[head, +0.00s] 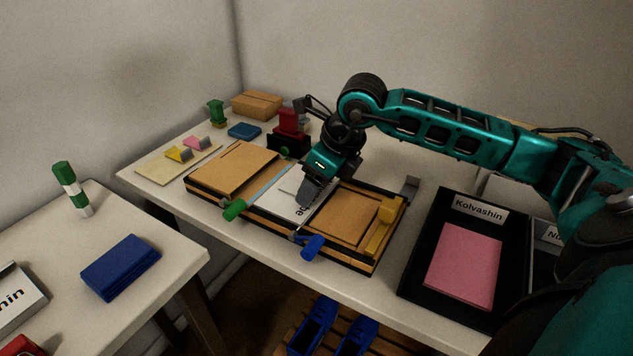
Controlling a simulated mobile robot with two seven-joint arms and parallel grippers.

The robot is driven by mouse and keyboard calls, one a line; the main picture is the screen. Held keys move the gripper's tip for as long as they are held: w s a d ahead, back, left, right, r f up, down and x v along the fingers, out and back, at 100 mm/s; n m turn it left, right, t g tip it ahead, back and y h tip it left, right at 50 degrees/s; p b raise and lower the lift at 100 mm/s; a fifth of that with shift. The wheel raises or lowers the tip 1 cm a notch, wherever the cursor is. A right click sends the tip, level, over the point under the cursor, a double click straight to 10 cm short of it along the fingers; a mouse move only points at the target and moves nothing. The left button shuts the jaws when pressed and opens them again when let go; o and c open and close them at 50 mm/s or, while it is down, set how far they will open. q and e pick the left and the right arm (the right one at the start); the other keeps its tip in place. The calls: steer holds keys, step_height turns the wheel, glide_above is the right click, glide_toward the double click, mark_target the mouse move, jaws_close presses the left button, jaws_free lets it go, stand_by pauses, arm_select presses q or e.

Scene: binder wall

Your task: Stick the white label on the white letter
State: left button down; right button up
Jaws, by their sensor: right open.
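A white sheet (273,192), which looks like the white letter, lies in a wooden frame (240,212) between two brown boards. Dark printed characters show near its front right edge. My right gripper (308,192) points down over the right part of this sheet and hides some of it. It is open; whether its tips touch the sheet I cannot tell. I cannot make out a separate white label. A cream sheet (152,170) at the back left carries a yellow label (179,154) and a pink label (194,143). My left gripper is not in view.
A green handle (234,210) and a blue handle (312,247) stick out at the frame's front. A red and black stamp-like object (290,130) stands behind. A black tray (417,270) marked Kolvashin holds pink paper. A dark blue block (121,267) lies on the left table.

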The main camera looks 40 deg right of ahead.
steer(key=shift+r, duration=0.1)
steer(key=p+v, duration=0.2)
steer(key=v, duration=1)
steer(key=shift+s+r, duration=0.25)
steer(key=shift+r, duration=0.05)
